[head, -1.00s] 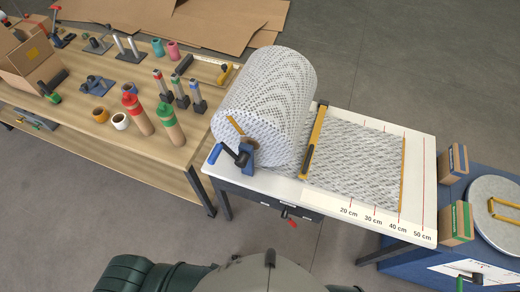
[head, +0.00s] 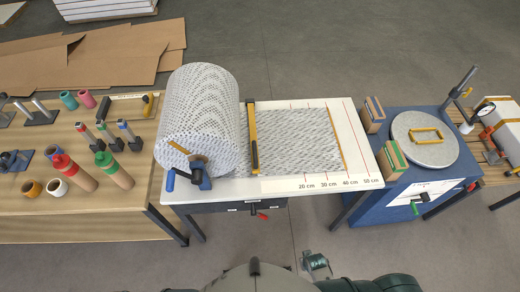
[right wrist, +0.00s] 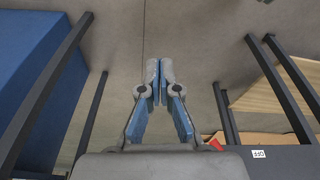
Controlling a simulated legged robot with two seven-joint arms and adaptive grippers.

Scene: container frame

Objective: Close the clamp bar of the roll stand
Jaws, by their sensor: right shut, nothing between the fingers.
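The roll stand's white table (head: 362,165) holds a large patterned roll (head: 200,115), with its sheet (head: 300,140) pulled out to the right. The yellow and black clamp bar (head: 253,140) lies across the sheet just right of the roll; whether it presses on the sheet, I cannot tell. A blue crank handle (head: 170,180) is at the roll's near end. A red-tipped lever (head: 262,216) sits under the table's front edge. My right gripper (right wrist: 160,80) is shut and empty, over the floor in the right wrist view, apart from the stand. My left gripper is not in view.
A wooden bench (head: 100,215) with bottles, tools and cups stands left. A blue table (head: 365,212) with a round grey disc (head: 425,150) stands right. Dark table legs flank my right gripper in the right wrist view. The floor in front is clear.

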